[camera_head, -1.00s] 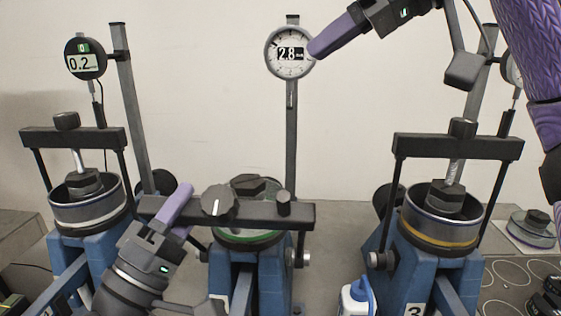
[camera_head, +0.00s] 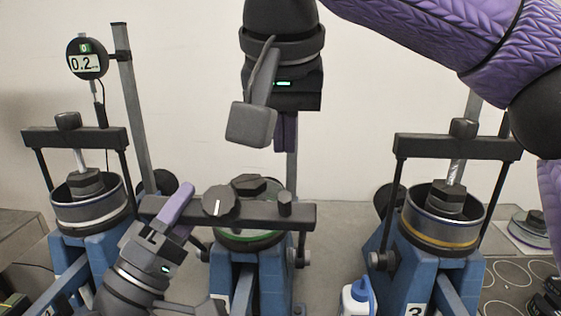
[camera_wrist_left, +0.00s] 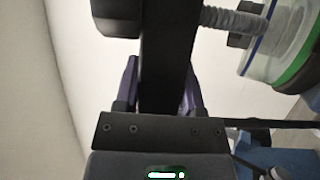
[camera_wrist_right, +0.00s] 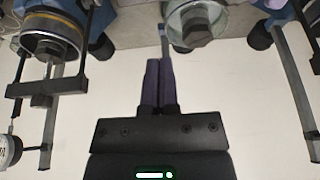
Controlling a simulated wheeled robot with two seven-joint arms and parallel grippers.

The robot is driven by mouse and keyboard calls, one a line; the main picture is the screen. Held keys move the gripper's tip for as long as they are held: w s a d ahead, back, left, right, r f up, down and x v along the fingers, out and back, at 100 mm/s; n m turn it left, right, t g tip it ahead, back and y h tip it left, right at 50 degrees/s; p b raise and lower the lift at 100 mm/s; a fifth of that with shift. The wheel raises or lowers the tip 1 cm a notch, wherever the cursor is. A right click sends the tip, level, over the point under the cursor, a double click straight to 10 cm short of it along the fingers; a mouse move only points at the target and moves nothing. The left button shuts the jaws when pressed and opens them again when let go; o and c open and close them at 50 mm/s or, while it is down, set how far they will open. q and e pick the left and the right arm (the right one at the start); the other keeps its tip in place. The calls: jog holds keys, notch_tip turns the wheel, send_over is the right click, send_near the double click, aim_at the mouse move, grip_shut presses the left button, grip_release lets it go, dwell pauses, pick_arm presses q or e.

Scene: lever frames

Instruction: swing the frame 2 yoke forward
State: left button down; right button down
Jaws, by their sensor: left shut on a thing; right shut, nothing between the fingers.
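The middle frame's yoke is a dark crossbar (camera_head: 265,213) with a round knob (camera_head: 219,202). It sits low and to the front of the green-ringed cell (camera_head: 250,238), unlike the raised yokes on either side. My left gripper (camera_head: 178,207) is shut on the bar's left end; in the left wrist view the dark bar (camera_wrist_left: 165,70) runs between the purple fingers. My right gripper (camera_head: 286,140) points down above the cell, shut and empty, in front of the middle post (camera_head: 292,170). It hides the middle dial gauge. The closed fingers (camera_wrist_right: 160,85) show in the right wrist view.
The left frame's yoke (camera_head: 75,139) and frame 3's yoke (camera_head: 455,147) stand upright over their cells. A gauge (camera_head: 87,60) reading 0.2 is on the left post (camera_head: 135,110). A white bottle with a blue cap (camera_head: 358,297) stands between the middle frame and frame 3.

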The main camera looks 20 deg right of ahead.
aim_at(280, 195)
jog(key=shift+s+a+f, duration=0.3)
jog(key=shift+s+f, duration=0.25)
jog(key=shift+s, duration=0.25)
jog(key=shift+s+a+f, duration=0.3)
jog(key=shift+s+f, duration=0.2)
jog(key=shift+s, duration=0.25)
jog(key=shift+s+a+f+t, duration=0.15)
jog(key=shift+s+a+f, duration=0.15)
jog(key=shift+s, duration=0.1)
jog(key=shift+s+a+f+t, duration=0.15)
jog(key=shift+s+f, duration=0.1)
jog(key=shift+s, duration=0.15)
pick_arm(q)
jog(key=shift+a, duration=0.1)
